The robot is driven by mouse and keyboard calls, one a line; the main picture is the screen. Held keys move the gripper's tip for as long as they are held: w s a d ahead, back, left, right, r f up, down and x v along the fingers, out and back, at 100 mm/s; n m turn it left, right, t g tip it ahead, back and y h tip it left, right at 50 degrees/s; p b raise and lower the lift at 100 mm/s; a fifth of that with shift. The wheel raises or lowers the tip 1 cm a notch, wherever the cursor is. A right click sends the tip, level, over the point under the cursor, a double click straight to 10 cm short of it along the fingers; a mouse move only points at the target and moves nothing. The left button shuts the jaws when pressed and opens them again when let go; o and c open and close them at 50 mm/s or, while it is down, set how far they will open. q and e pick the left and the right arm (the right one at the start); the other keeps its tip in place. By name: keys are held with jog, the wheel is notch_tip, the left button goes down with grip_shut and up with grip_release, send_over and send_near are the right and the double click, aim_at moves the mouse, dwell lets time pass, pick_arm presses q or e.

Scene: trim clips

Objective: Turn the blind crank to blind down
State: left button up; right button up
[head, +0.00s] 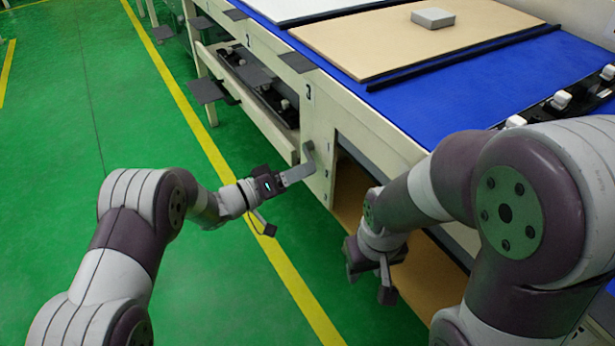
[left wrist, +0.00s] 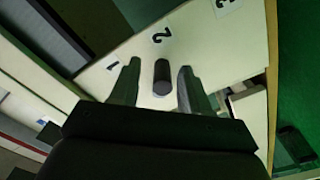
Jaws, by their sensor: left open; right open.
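A dark round crank knob (left wrist: 162,76) stands out from the pale panel (left wrist: 225,45), below the number 2, in the left wrist view. My left gripper (left wrist: 160,85) is open, with one finger on each side of the knob and visible gaps between. In the head view my left gripper (head: 298,172) is at the end panel (head: 322,120) of the workbench; its fingers and the crank overlap there, so the crank's arm is hard to make out. My right gripper (head: 372,278) is open and empty, low in front of the bench opening. No blind can be told apart.
The workbench has a blue top (head: 400,98) with a tan board (head: 370,40) and a grey block (head: 432,17). A shelf with dark parts (head: 262,85) and grey flaps (head: 207,91) jut out at its left side. Green floor (head: 110,90) at left is clear.

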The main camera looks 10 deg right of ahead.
pick_arm(q)
jog(key=shift+x, duration=0.95)
grip_shut()
jog(key=m, duration=0.1)
jog(key=m+p, duration=0.1)
jog(key=shift+w+a+f+m, duration=0.15)
jog(key=shift+w+f+m, duration=0.15)
jog(key=shift+w+a+f+m+p, duration=0.1)
jog(key=shift+w+f+m+p, duration=0.2)
jog(key=shift+m, duration=0.75)
jog(key=shift+w+a+f+m+p, duration=0.1)
jog(key=shift+w+f+m, duration=0.2)
jog(key=shift+m, duration=0.75)
jog(key=shift+w, duration=0.1)
